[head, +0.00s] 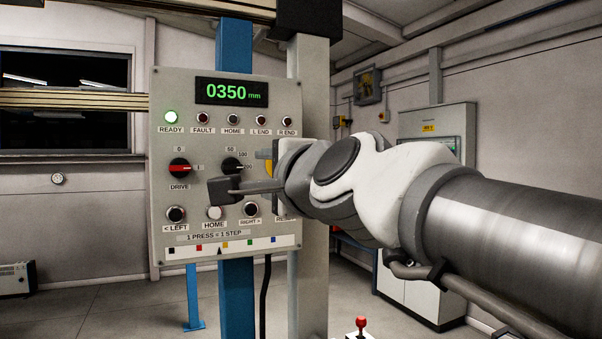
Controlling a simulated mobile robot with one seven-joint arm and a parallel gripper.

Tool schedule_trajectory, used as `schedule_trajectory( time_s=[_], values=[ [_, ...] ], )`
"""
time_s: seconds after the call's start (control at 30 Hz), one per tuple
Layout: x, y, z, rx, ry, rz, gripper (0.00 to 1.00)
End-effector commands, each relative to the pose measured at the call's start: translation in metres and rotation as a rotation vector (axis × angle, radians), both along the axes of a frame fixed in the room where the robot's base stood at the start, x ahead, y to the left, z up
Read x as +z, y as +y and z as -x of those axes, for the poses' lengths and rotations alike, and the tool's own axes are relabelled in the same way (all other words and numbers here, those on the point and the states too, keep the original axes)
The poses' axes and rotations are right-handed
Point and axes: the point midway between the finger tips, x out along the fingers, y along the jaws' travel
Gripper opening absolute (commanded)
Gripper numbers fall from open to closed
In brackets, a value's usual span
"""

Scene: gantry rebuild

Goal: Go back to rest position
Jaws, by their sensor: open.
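My gripper (232,188) is in front of the grey control panel (160,120), at its lower middle. One dark finger with a block-shaped tip shows, pointing left; the other finger is hidden, and I cannot tell whether the tip touches the panel. My gripper is open, with nothing seen in it. My white and grey arm reaches in from the right, across the panel's right edge. The display (231,93) reads 0350 mm and the READY lamp (171,117) is lit green. The red DRIVE knob (179,168) lies roughly level, toward 1.
The speed selector (231,165) and the RIGHT button (250,210) are close to my finger. The LEFT button (176,214) and white HOME button (214,213) are lower. A blue post (236,300) stands behind the panel. A grey cabinet (437,120) stands behind my arm.

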Motion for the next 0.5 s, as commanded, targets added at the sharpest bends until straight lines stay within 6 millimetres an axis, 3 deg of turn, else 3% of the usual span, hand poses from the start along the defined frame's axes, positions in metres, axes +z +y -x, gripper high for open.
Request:
schedule_trajectory(
  time_s=[0.5],
  values=[
    [-0.0075,-0.0043,0.0019,-0.001,0.006,0.05,0.45]
  ],
)
